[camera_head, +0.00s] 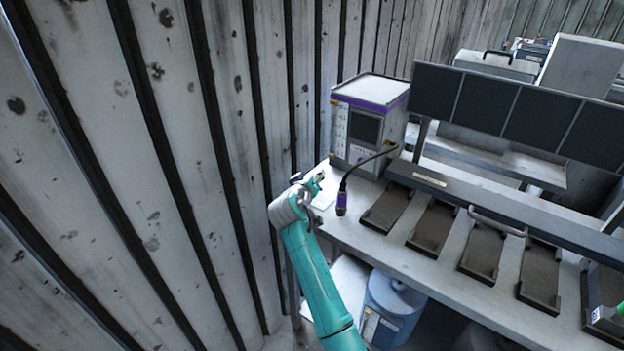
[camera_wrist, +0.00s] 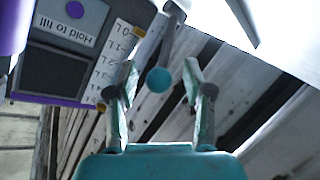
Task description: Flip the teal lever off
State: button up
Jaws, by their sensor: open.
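In the wrist view a teal ball knob (camera_wrist: 159,80) sits at the end of a grey lever rod (camera_wrist: 171,38) that reaches in from the top. The knob appears between the two fingers of my gripper (camera_wrist: 160,66), with visible room on both sides. The gripper is open; I cannot tell how deep the knob lies between the fingers. In the head view my gripper (camera_head: 317,184) is at the bench's left end, near the front of the white and purple unit (camera_head: 391,134). The lever cannot be made out clearly there.
The unit's panel carries a "Hold to fill" label (camera_wrist: 64,31) and a scale, upside down in the wrist view. A purple-handled tool (camera_head: 341,201) hangs on a cable beside the gripper. Dark trays (camera_head: 433,226) line the bench. A ribbed wall (camera_head: 180,130) stands close on the left.

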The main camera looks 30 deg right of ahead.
jog(key=v, duration=1.1)
jog(key=shift+s+a, duration=0.2)
jog(key=shift+a, duration=0.15)
jog(key=s+a+f+n+t+y, duration=0.2)
jog(key=s+a+f+y, duration=0.15)
jog(key=s+f, duration=0.5)
jog(key=s+a+f+n+t+y, duration=0.15)
jog(key=s+a+f, duration=0.25)
jog(key=s+f, duration=0.5)
jog(key=s+a+f+n+y, duration=0.1)
jog(key=s+a+f+y, duration=0.15)
jog(key=s, duration=0.55)
jog(key=s+a+f+n+y, duration=0.1)
jog(key=s+a+y, duration=0.15)
jog(key=s, duration=0.45)
jog(key=s+a+r+m, duration=0.1)
jog(key=s+r, duration=0.4)
jog(key=s, duration=0.5)
jog(key=s+a+r+m+t, duration=0.1)
jog(key=s+r, duration=0.4)
jog(key=s, duration=0.5)
jog(key=shift+a+r+m+y, duration=0.35)
jog(key=shift+r+m+y, duration=0.05)
jog(key=shift+m, duration=0.05)
